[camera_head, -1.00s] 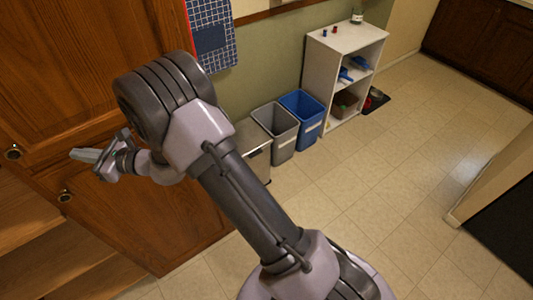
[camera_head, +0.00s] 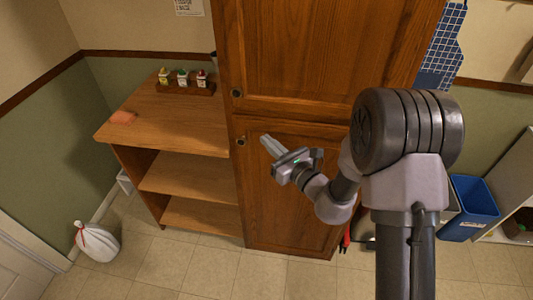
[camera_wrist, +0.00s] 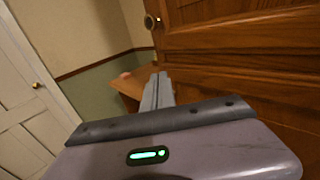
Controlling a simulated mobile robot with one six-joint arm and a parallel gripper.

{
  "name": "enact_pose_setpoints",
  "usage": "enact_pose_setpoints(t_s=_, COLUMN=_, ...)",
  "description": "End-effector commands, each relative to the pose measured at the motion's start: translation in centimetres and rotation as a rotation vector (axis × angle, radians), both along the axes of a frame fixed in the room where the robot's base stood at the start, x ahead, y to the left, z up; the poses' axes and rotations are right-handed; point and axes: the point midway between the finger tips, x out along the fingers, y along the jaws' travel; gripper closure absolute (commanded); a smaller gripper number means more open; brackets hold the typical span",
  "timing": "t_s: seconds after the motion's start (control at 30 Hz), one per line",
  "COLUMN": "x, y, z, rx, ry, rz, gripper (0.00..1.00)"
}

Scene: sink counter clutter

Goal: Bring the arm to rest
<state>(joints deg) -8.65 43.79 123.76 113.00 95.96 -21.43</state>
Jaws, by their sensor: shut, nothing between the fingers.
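My gripper (camera_head: 268,143) is shut and empty, its fingers together, in front of the tall wooden cabinet (camera_head: 300,210) in the head view. The arm is raised and bent at the elbow, with the gripper pointing up and to the left, near the lower cabinet door's knob (camera_head: 241,142). It looks apart from the door, though the exact gap cannot be told. In the wrist view the closed fingers (camera_wrist: 158,88) point ahead, with the cabinet door (camera_wrist: 240,70) to their right.
An open wooden shelf unit (camera_head: 185,178) stands left of the cabinet, with several small bottles in a rack (camera_head: 185,88) and a pink cloth (camera_head: 122,117) on top. A tied white bag (camera_head: 97,243) is on the floor. A blue bin (camera_head: 472,205) stands at right. The foreground floor is clear.

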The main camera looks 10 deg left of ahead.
Motion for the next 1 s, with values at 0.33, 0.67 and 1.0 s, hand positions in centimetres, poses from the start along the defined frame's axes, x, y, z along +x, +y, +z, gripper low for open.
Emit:
enact_pose_setpoints(t_s=0.33, x=-3.4, y=0.1, z=0.0, rx=-0.001, ry=0.001, rz=0.003, gripper=1.0)
enact_pose_setpoints(t_s=0.67, x=-22.3, y=2.4, z=7.5, rx=-0.534, ry=-0.391, rz=0.734, gripper=1.0)
enact_pose_setpoints(t_s=1.0, x=-30.7, y=-16.9, z=2.5, rx=-1.837, ry=-0.729, rz=0.971, gripper=1.0)
